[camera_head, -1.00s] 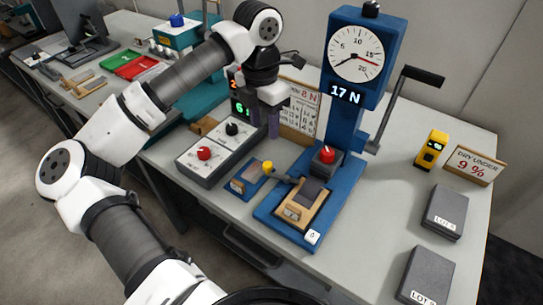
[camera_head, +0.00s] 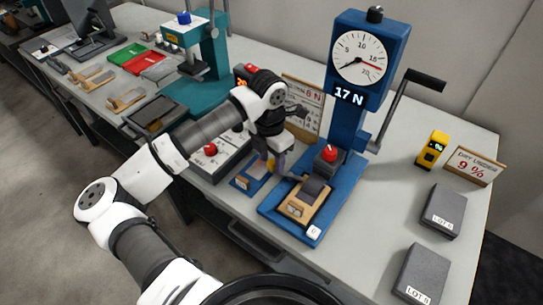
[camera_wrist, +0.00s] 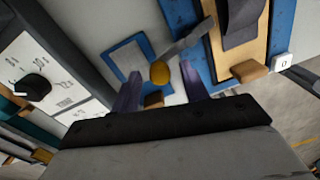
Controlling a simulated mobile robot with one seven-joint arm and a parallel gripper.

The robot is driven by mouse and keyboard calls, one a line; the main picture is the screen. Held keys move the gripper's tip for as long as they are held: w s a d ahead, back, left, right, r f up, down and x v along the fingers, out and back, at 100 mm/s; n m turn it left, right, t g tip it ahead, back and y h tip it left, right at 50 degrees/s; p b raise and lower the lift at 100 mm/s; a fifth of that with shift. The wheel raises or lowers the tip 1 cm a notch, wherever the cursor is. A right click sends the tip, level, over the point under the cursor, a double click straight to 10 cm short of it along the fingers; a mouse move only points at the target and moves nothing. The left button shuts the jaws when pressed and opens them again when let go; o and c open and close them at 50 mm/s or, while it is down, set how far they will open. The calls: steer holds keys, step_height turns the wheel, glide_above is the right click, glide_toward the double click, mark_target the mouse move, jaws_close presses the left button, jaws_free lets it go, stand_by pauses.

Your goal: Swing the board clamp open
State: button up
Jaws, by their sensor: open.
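The board clamp is a grey bar (camera_wrist: 186,41) with a yellow ball knob (camera_wrist: 159,73) at its free end. The bar reaches from the blue press base (camera_head: 309,228) to the left, and the knob overhangs a small blue plate (camera_head: 247,181). A wooden board with a dark grey pad (camera_head: 316,188) lies on the press base, beside the bar's inner end. My gripper (camera_wrist: 161,68) is open, with its two fingers on either side of the knob in the wrist view. Whether either finger touches the knob cannot be told.
The blue press column (camera_head: 345,125) stands right of my gripper, with a dial, a 17 N display and a crank (camera_head: 397,105). A control box (camera_head: 212,160) is at the left. Grey lot blocks (camera_head: 443,210) lie at the right, with clear table between.

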jaws_close()
steer(key=shift+s+f+b, duration=0.1)
steer(key=shift+b, duration=0.3)
steer(key=n+b, duration=0.2)
steer(key=s+b, duration=0.1)
steer(key=b, duration=0.1)
steer(key=shift+a+f+n, duration=0.2)
steer(key=shift+f+n, duration=0.05)
steer(key=shift+n, duration=0.15)
steer(key=s+n+b, duration=0.1)
steer(key=n+b, duration=0.1)
steer(key=b, duration=0.1)
steer(key=s+n+b, duration=0.1)
steer(key=n+b, duration=0.1)
steer(key=b, duration=0.1)
steer(key=shift+s+d, duration=0.1)
steer(key=n+b, duration=0.1)
steer(key=s+n+b, duration=0.1)
steer(key=n+b, duration=0.1)
steer(key=d+n+b, duration=0.1)
steer(key=b, duration=0.1)
steer(key=shift+s+r+n+t, duration=0.1)
steer(key=shift+s+n+t, duration=0.2)
steer(key=shift+s+n, duration=0.1)
steer(key=shift+s+d+r+n+b, duration=0.15)
steer(key=shift+s+d+n+b, duration=0.15)
steer(key=shift+n+b, duration=0.55)
steer(key=shift+s+d+r+n+b, duration=0.1)
steer(key=shift+s+d+n+b, duration=0.15)
steer(key=shift+n+b, duration=0.6)
